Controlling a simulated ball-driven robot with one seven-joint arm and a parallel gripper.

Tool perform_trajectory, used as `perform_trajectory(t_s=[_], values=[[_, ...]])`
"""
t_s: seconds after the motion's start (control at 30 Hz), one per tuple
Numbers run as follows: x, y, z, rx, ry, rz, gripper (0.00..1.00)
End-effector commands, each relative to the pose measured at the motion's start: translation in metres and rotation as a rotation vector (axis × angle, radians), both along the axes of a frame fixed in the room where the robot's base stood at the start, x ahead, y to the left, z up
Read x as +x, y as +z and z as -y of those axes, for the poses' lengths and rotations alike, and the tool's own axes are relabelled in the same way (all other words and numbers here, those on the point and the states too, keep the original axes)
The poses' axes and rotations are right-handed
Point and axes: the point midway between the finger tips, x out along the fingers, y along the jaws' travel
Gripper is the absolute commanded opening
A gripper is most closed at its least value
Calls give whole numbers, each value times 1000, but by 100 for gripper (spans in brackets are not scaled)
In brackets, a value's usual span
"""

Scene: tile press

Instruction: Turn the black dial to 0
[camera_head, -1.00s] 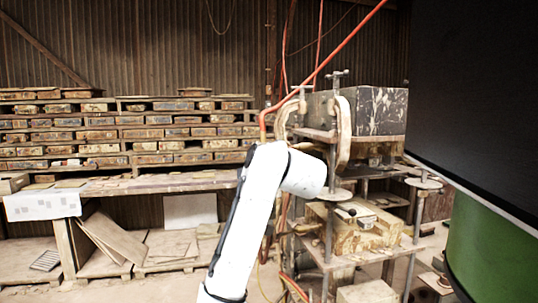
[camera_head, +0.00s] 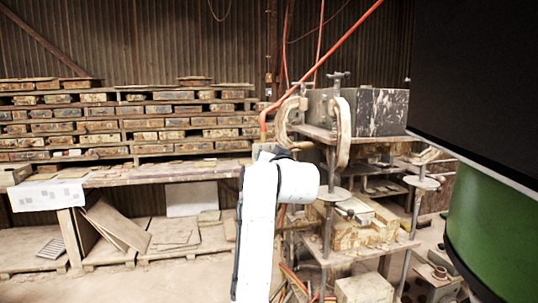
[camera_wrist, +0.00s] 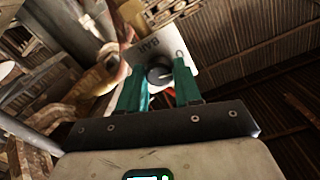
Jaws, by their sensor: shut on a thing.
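The black dial (camera_wrist: 159,73) shows in the wrist view on a pale plate (camera_wrist: 150,47) marked "BAR". My gripper (camera_wrist: 158,82) has its two teal fingers on either side of the dial and is shut on it. The dial's scale and pointer reading are too small to make out. In the head view neither the dial nor my gripper can be made out; my white arm blocks part of the view near the press.
The press frame (camera_head: 330,165) with its dark block (camera_head: 382,112) stands right of my arm. A shelf of stacked tiles (camera_head: 100,125) fills the left back. A green drum (camera_head: 490,235) stands at right.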

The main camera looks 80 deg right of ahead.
Motion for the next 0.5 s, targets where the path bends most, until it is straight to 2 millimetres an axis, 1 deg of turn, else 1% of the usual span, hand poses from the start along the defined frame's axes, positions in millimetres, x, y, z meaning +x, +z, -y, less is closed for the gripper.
perform_trajectory(t_s=[0.2, 0.5], values=[[0, -2, 0, -47, -1, -112, 3], [0, -3, 0, -82, 0, -179, 3]])
